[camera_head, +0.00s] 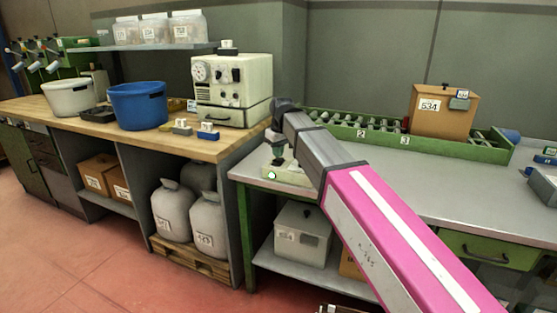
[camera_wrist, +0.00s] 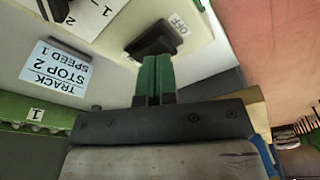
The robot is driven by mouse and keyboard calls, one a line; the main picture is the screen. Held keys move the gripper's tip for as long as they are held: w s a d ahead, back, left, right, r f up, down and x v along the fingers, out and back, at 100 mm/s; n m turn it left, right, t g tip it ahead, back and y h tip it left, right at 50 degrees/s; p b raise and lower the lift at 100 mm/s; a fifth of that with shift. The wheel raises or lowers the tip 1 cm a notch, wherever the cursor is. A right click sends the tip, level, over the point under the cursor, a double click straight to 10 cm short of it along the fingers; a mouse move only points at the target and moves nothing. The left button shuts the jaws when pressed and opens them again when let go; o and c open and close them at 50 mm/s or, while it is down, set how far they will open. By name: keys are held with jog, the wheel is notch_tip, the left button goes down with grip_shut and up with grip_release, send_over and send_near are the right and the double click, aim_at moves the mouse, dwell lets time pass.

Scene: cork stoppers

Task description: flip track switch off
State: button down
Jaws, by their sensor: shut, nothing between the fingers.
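The track control box (camera_head: 292,178) sits at the left end of the grey metal bench, with a small lit green lamp (camera_head: 271,175) on it. In the wrist view its pale panel (camera_wrist: 215,62) carries a blue label (camera_wrist: 57,73) reading "TRACK STOP 2 SPEED 1", upside down. A black switch (camera_wrist: 152,37) sits on the panel beside an "OFF" tag (camera_wrist: 179,25). My gripper (camera_wrist: 154,60) is shut and empty, its green fingertips right at the switch's near edge. I cannot tell whether they touch. In the head view my gripper (camera_head: 278,157) is small and partly hidden by my arm.
A green roller track (camera_head: 365,135) runs along the back of the bench, bearing a cardboard box (camera_head: 430,115) marked 534. Left of the bench stands a wooden counter with a blue tub (camera_head: 138,105) and a cream machine (camera_head: 230,88). The bench's middle front is largely clear.

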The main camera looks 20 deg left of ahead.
jog(key=shift+f, duration=0.6)
dwell(0.4)
jog(key=shift+r, duration=3.5)
